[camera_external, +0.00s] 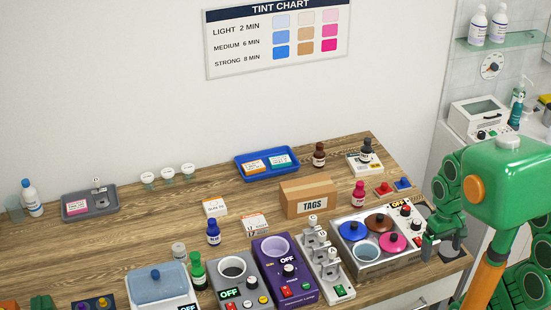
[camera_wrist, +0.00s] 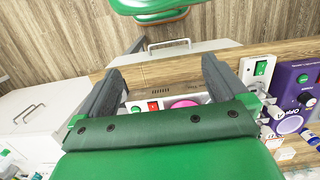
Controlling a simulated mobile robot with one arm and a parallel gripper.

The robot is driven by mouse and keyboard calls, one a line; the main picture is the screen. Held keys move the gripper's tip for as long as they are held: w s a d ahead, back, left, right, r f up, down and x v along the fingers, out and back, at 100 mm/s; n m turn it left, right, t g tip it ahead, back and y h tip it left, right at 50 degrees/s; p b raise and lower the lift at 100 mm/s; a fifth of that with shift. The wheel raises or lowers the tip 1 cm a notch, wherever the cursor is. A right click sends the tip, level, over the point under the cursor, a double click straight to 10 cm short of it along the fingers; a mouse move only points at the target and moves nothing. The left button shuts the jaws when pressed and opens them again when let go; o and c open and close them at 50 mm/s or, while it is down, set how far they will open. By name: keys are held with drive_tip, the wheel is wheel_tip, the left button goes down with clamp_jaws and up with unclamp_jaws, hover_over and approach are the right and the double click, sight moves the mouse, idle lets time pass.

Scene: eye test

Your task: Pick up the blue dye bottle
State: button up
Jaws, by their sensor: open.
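The blue dye bottle (camera_external: 213,233) stands upright on the wooden table, left of the middle, with a white label. It stands behind the machine with the dark round well.
The steel bath (camera_external: 383,262) with coloured lids, a row of white clamps (camera_external: 318,262), a purple machine (camera_external: 284,271) and a tags box (camera_external: 307,197) lie between my gripper and the bottle. A green bottle (camera_external: 198,270) stands close in front of the blue one.

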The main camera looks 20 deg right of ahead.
sight(218, 227)
drive_tip(key=shift+s+d+f, duration=0.15)
drive_tip(key=shift+s, duration=0.25)
drive_tip(key=shift+s+d+f, duration=0.1)
drive_tip(key=shift+s+f, duration=0.05)
drive_tip(key=shift+s, duration=0.25)
drive_tip(key=shift+c, duration=0.2)
drive_tip(key=c, duration=0.4)
drive_tip(key=shift+w, duration=0.1)
